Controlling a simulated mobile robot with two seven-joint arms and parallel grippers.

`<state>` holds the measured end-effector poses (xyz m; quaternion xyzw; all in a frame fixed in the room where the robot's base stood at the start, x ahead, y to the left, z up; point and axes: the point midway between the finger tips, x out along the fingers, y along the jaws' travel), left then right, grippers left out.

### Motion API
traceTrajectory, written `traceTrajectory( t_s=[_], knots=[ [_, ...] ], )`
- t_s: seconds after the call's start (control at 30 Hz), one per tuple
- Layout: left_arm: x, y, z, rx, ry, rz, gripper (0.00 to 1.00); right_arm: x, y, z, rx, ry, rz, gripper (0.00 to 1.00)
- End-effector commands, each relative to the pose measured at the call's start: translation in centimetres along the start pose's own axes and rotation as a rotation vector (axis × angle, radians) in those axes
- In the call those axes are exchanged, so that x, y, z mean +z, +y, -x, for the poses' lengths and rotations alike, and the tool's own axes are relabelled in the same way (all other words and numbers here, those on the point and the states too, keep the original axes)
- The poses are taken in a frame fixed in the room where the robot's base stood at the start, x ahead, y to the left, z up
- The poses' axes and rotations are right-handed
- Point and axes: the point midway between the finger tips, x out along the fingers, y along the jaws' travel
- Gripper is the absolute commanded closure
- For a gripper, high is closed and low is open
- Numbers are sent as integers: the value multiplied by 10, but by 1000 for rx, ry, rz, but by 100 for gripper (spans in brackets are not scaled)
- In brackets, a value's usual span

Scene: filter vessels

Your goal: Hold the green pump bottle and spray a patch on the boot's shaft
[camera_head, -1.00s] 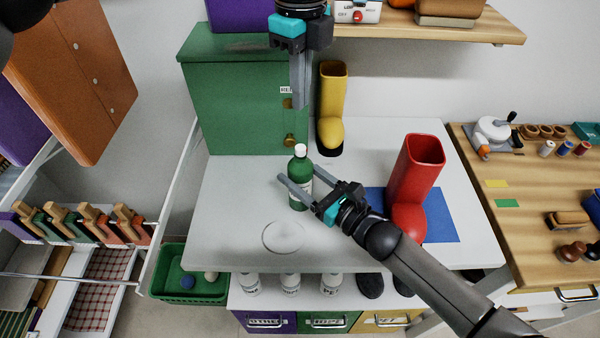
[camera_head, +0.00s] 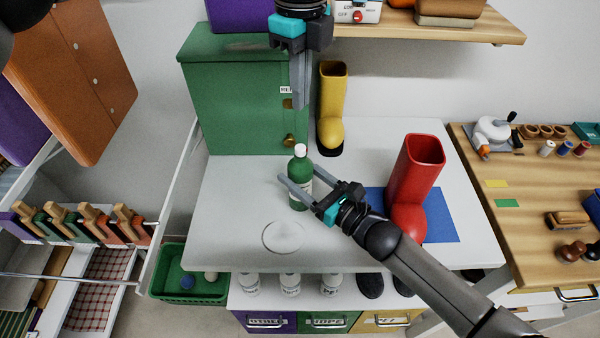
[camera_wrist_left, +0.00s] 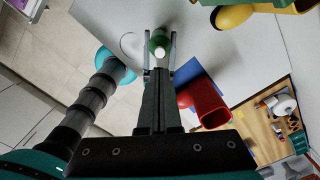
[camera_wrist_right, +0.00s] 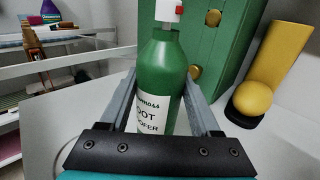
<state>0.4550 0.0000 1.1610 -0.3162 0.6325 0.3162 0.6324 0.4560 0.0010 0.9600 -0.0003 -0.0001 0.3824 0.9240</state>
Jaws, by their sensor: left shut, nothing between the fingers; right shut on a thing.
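The green pump bottle (camera_head: 299,180) with a white top stands upright on the white table. My right gripper (camera_head: 298,190) is shut on its body, one finger on each side. In the right wrist view the bottle (camera_wrist_right: 160,85) shows a white label and a white cap with a red mark. The red boot (camera_head: 414,178) stands at the right of the table, its shaft upright, apart from the bottle. The yellow boot (camera_head: 331,100) stands at the back. My left gripper (camera_head: 299,95) is shut and empty, raised above the table in front of the green cabinet.
A green cabinet (camera_head: 240,100) stands at the table's back left. A blue mat (camera_head: 445,222) lies under the red boot. A pale round disc (camera_head: 283,237) lies near the front edge. A wooden shelf (camera_head: 470,28) overhangs the back; a wooden bench (camera_head: 520,230) adjoins at right.

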Motion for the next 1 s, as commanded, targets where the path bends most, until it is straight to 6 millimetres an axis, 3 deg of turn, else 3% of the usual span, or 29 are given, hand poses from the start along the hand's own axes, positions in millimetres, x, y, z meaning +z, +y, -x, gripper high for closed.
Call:
traceTrajectory(
  t_s=[0.53,0.8,1.0],
  knots=[
    [-5,1,-6,-9,16,-46,100,0,0,0,0,1,0,100],
    [-36,3,-31,-138,102,-366,100,0,0,0,0,1,0,100],
    [-50,1,-34,-329,117,-606,100,0,0,0,0,1,0,100]
  ],
)
